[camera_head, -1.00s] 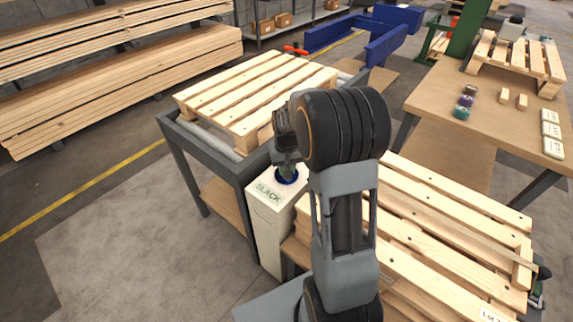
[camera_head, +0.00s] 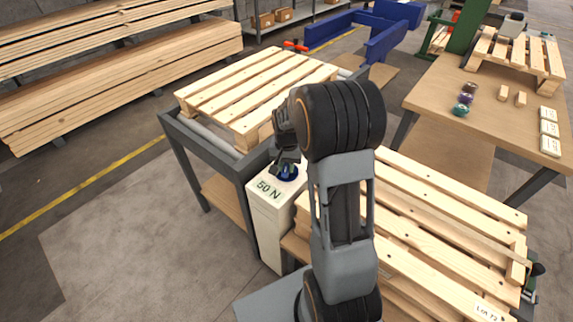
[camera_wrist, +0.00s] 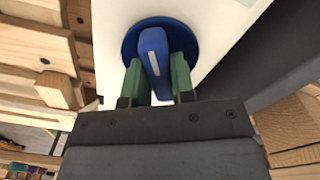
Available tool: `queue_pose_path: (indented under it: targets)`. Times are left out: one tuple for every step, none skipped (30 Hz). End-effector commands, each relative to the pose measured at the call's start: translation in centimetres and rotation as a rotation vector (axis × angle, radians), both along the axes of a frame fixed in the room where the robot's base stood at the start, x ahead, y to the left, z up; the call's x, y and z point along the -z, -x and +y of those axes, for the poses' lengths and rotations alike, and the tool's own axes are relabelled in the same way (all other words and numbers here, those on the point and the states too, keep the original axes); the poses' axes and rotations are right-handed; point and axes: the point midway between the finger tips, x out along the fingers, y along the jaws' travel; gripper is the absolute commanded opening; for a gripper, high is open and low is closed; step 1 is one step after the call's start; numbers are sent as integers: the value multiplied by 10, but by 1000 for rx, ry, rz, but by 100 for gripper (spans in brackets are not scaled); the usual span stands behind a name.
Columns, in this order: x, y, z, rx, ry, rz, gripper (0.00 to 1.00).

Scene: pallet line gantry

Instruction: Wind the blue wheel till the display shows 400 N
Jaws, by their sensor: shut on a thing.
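The blue wheel (camera_head: 288,172) sits on top of a white post (camera_head: 267,227). In the wrist view the wheel (camera_wrist: 187,38) is a round disc with a raised bar (camera_wrist: 154,60) across it, marked by a pale stripe. My gripper (camera_wrist: 157,82) has its two green fingers on either side of this bar, shut on it. In the head view my gripper (camera_head: 287,160) comes down onto the wheel from above, and my arm hides part of it. The display (camera_head: 269,189) on the post's top reads "50 N".
A roller stand (camera_head: 208,148) with a pallet (camera_head: 255,92) is directly left of and behind the post. Another pallet (camera_head: 450,235) lies to the right, close to my arm. A workbench (camera_head: 430,90) stands at the back right. Open floor (camera_head: 120,240) lies at the left.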

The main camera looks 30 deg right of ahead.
Motion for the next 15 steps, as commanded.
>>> queue_pose_path:
  targets:
    - [0, -1, 0, 0, 0, -2, 0]
    - [0, -1, 0, 0, 0, -2, 0]
    - [0, -1, 0, 0, 0, -2, 0]
    - [0, -1, 0, 0, 0, -2, 0]
    - [-1, -1, 0, 0, 0, -2, 0]
    - [-1, -1, 0, 0, 0, -2, 0]
    - [-1, -1, 0, 0, 0, -2, 24]
    - [-1, -1, 0, -1, 0, -2, 27]
    - [0, -1, 0, -1, 0, -2, 31]
    - [0, -1, 0, -1, 0, -2, 34]
    - [0, -1, 0, -1, 0, -2, 37]
    - [0, -1, 0, -1, 0, -2, 41]
    - [0, 0, 0, -1, 0, -2, 43]
    - [0, 0, 0, -1, 0, -1, 46]
    - [0, 0, 0, -1, 0, -1, 49]
